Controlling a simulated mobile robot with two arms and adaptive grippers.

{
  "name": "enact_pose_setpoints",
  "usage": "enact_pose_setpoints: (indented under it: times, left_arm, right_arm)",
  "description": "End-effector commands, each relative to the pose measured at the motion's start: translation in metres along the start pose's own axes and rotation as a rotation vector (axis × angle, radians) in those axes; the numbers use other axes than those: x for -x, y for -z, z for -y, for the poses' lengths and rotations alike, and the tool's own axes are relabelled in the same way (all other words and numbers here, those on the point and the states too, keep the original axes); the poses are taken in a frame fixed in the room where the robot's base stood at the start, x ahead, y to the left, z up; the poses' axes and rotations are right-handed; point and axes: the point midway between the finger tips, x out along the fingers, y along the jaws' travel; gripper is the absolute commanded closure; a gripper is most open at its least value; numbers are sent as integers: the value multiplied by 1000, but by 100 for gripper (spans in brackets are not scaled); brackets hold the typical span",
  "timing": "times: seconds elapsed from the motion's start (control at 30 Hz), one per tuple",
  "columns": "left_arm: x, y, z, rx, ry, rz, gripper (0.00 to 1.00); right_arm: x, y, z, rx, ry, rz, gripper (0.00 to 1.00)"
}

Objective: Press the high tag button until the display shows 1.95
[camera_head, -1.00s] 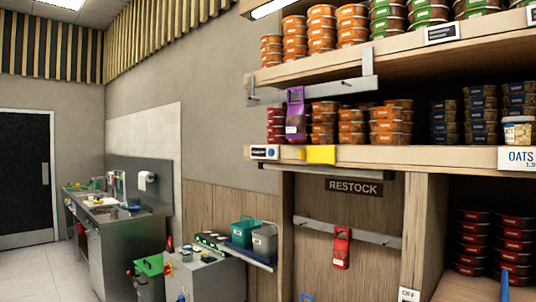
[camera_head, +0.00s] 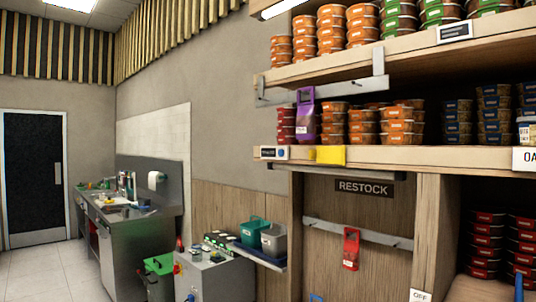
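A small white tag with a dark display (camera_head: 269,153) is fixed to the front edge of the middle shelf, near its left end. A round blue button (camera_head: 281,153) sits at the right side of this tag. The digits on the display are too small to read. A second white tag (camera_head: 455,32) is on the upper shelf edge, with no button that I can make out. Neither of my grippers shows in this view.
A yellow block (camera_head: 328,155) is on the shelf edge just right of the button. A purple item (camera_head: 306,115) hangs above. Stacked tubs fill the shelves (camera_head: 400,157). Open floor (camera_head: 50,270) lies far left.

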Motion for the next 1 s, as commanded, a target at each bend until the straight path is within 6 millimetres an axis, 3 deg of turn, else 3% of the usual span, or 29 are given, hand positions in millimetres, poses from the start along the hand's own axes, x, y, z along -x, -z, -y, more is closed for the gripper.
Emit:
enact_pose_setpoints:
  times: [0.3,0.6,1.0]
  left_arm:
    - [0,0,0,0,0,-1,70]
    - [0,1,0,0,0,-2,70]
    - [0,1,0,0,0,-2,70]
  right_arm:
    - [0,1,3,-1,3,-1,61]
    - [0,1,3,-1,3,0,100]
    - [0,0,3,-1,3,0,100]
